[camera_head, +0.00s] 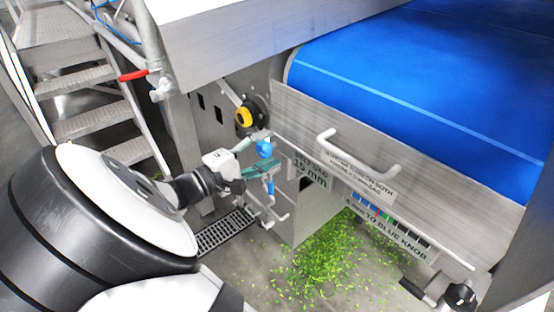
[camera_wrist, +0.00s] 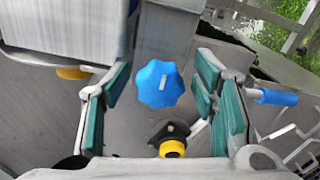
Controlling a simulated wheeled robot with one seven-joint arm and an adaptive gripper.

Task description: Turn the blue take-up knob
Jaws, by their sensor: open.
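The blue take-up knob (camera_head: 264,148) is a small lobed knob beside the steel side panel, under the conveyor. In the wrist view the knob (camera_wrist: 160,84) faces the camera, with a short pale mark on its face. My gripper (camera_head: 256,166) is open around the line of the knob. In the wrist view its teal-padded fingers (camera_wrist: 163,88) stand left and right of the knob, with a visible gap on each side. I cannot tell how deep the knob sits between the pads.
A yellow-and-black knob (camera_head: 243,117) is close by. A blue-handled lever (camera_wrist: 277,97) lies just outside the right finger. The steel panel (camera_head: 300,115) and its bar handle (camera_head: 350,150) border the right side. Green leaf scraps (camera_head: 330,260) cover the floor; metal stairs (camera_head: 85,95) stand left.

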